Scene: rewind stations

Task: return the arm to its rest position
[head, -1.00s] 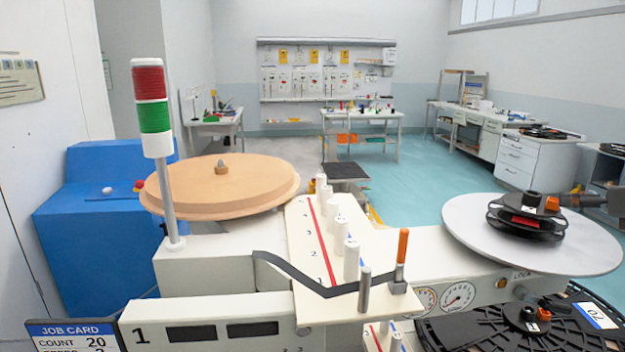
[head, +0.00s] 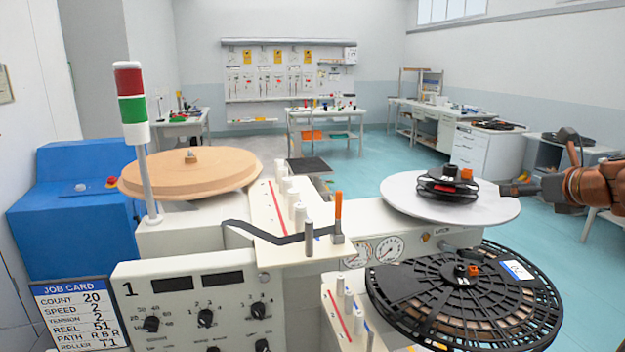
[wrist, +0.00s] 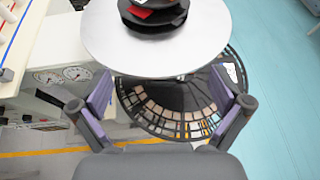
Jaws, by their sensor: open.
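My gripper (wrist: 165,105) is open and empty in the wrist view, its two purple-padded fingers spread wide. The white round platter (wrist: 98,45) lies just beyond the fingertips, with a small black reel (wrist: 155,15) on it. In the head view, my gripper (head: 510,190) reaches in from the right at the edge of the platter (head: 400,200), beside the small black reel (head: 445,187). From that view I cannot tell whether it touches the platter. The orange-brown part of my arm shows at the right edge.
A large black slotted reel (head: 460,300) sits low at the front right. The station's control panel (head: 200,300), a job card (head: 78,315), a signal light (head: 131,105) and a tan disc (head: 190,172) are to the left. Blue floor (head: 560,235) is open at the right.

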